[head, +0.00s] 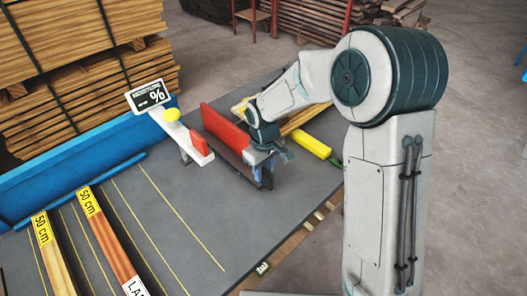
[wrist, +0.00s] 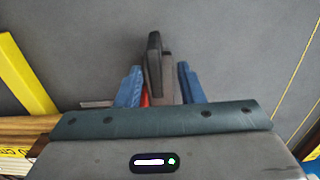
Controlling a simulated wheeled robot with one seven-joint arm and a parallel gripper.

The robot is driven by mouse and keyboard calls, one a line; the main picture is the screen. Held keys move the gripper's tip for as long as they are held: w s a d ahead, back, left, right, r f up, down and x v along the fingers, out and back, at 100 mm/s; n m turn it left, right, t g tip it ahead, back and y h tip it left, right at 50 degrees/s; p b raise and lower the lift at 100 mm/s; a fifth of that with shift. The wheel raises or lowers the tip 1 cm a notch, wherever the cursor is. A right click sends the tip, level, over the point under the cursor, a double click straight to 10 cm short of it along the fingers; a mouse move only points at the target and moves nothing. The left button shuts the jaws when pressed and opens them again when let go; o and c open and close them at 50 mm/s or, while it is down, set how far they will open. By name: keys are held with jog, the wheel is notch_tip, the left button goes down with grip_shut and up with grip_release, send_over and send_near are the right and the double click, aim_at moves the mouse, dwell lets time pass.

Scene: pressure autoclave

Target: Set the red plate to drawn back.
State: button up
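The red plate (head: 222,128) stands upright on the grey table in the head view, long and narrow, with a dark strip along its foot. My gripper (head: 265,175) is at its near right end, pointing down, and my arm hides part of that end. In the wrist view my gripper's two blue fingers (wrist: 160,80) stand apart, on either side of a dark upright piece (wrist: 154,55). Small gaps seem to show beside that piece. A bit of red (wrist: 145,99) shows low between the fingers. I cannot tell whether either finger touches anything.
A white moisture meter (head: 172,125) with a yellow knob and red end stands left of the plate. A yellow bar (head: 312,145) and wooden boards lie to the right. A blue fence (head: 85,165) runs along the back left. Labelled 50 cm boards (head: 108,245) lie front left.

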notch_tip(320, 180, up, 10)
jog(key=shift+r, duration=0.25)
dwell(0.4)
jog(key=s+d+r+m+t, duration=0.3)
jog(key=s+d+m, duration=0.6)
jog(key=s+d, duration=0.9)
jog(key=shift+s+d+r+m, duration=0.3)
jog(key=shift+s+r, duration=0.1)
jog(key=shift+r, duration=0.25)
dwell(0.7)
